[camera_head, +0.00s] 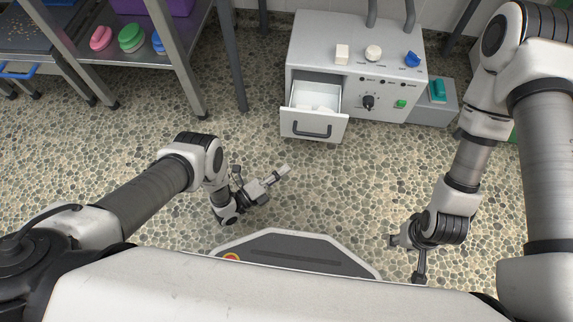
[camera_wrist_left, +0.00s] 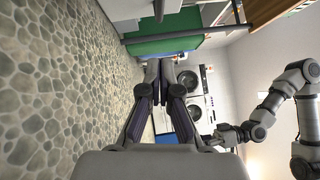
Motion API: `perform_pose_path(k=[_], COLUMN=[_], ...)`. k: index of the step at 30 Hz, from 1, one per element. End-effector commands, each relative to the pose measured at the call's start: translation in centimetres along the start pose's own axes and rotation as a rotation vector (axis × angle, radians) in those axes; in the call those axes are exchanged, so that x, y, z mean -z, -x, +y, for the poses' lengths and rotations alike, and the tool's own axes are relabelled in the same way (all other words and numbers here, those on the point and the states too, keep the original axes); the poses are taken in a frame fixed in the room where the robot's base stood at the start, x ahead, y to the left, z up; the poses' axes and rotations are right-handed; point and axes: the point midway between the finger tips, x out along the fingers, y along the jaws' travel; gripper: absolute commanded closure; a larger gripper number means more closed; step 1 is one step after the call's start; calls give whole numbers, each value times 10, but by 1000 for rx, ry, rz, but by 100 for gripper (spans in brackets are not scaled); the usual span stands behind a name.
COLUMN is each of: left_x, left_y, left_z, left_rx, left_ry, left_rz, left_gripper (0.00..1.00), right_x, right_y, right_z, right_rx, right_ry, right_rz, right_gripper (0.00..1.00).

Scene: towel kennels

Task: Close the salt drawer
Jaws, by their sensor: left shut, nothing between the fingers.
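The salt drawer (camera_head: 314,126) is a white drawer with a dark handle. It stands pulled out at the lower left of a grey-white cabinet (camera_head: 388,58), with white pieces visible inside. My left gripper (camera_head: 286,172) is below and to the left of the drawer front in the head view, apart from it. Its fingers are together and empty, as the left wrist view (camera_wrist_left: 166,72) also shows. My right gripper (camera_head: 408,260) hangs at the lower right, away from the cabinet; its fingers are too unclear to tell if they are open or shut.
On the cabinet top lie a white block (camera_head: 342,54), a round white item (camera_head: 373,53) and a blue item (camera_head: 412,58). A grey box with a teal item (camera_head: 438,90) stands right of the cabinet. A metal shelf (camera_head: 180,50) stands left. The pebbled floor before the drawer is clear.

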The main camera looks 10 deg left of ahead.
Motion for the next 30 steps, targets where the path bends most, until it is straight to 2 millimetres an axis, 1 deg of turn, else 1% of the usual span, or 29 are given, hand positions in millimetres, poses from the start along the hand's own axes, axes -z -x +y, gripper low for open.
perform_pose_path(k=[1, 11, 13, 16, 19, 30], left_x=[0, 0, -11, -22, -27, -29], left_y=[-10, -82, -90, -100, -106, -108], left_z=[3, 4, 5, 4, 3, 1], left_rx=[3, 1, -1, -1, -3, -4], left_ry=[0, 1, -1, 1, 2, 3], left_rz=[2, 2, -1, -2, -1, -1], left_gripper=[100, 100, 100, 100, 100, 100], right_x=[0, 0, 0, 0, 0, 0], right_y=[-7, -34, -41, -46, -48, -48], right_z=[0, 0, 0, 0, 0, 0], right_rx=[0, 0, 0, 0, 0, 0], right_ry=[0, 0, 0, 0, 0, 0], right_rz=[0, 0, 0, -1, -1, -1], right_gripper=[60, 60, 60, 60, 60, 60])
